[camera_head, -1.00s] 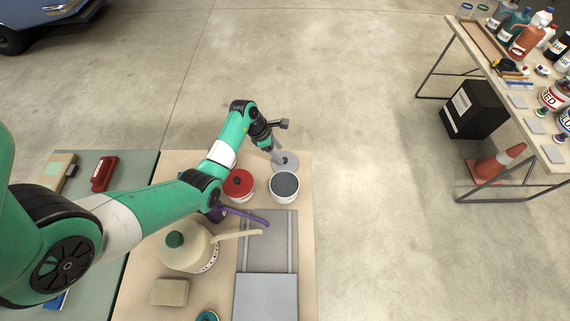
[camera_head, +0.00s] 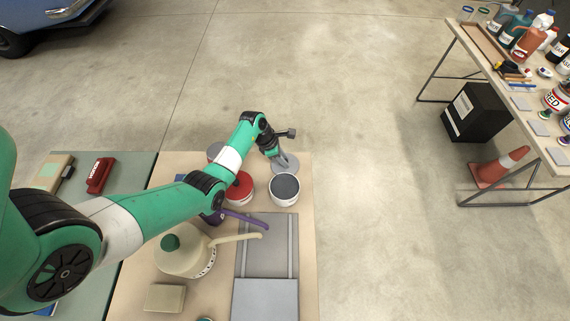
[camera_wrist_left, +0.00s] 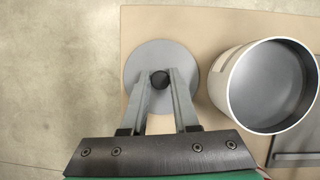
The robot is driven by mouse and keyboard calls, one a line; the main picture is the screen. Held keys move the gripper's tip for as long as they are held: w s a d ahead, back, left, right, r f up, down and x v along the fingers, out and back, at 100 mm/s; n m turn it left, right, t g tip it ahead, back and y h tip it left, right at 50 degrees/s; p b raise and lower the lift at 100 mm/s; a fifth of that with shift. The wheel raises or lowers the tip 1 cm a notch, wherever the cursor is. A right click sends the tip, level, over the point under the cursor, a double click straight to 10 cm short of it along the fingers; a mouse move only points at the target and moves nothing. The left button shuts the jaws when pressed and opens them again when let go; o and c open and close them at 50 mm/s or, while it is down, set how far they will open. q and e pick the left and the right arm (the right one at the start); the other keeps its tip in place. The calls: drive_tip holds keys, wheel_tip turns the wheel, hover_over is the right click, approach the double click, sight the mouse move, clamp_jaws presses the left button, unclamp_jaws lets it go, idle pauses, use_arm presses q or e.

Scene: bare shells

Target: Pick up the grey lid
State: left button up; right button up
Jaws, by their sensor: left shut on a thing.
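The grey lid (camera_head: 291,169) is a flat round disc near the far right edge of the beige tabletop, just behind a white pot with a grey inside (camera_head: 285,187). In the left wrist view the lid (camera_wrist_left: 137,65) has a small black knob (camera_wrist_left: 160,79) at its middle. My left gripper (camera_head: 281,161) points down at the lid. Its two fingers (camera_wrist_left: 160,80) are shut on the knob, one on each side. I cannot tell whether the lid touches the tabletop. My right gripper is not in view.
The white pot (camera_wrist_left: 270,85) stands close to the lid's right in the wrist view. A red-topped pot (camera_head: 240,186) and a cream kettle (camera_head: 184,257) stand under and beside my arm. A grey round thing (camera_head: 215,150) is partly hidden behind the arm. Floor lies beyond the table edge.

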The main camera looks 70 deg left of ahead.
use_arm(q)
clamp_jaws()
drive_tip(key=shift+r, duration=0.1)
wheel_tip(320, 180, up, 10)
drive_tip(key=p, duration=0.3)
drive_tip(key=shift+p, duration=0.3)
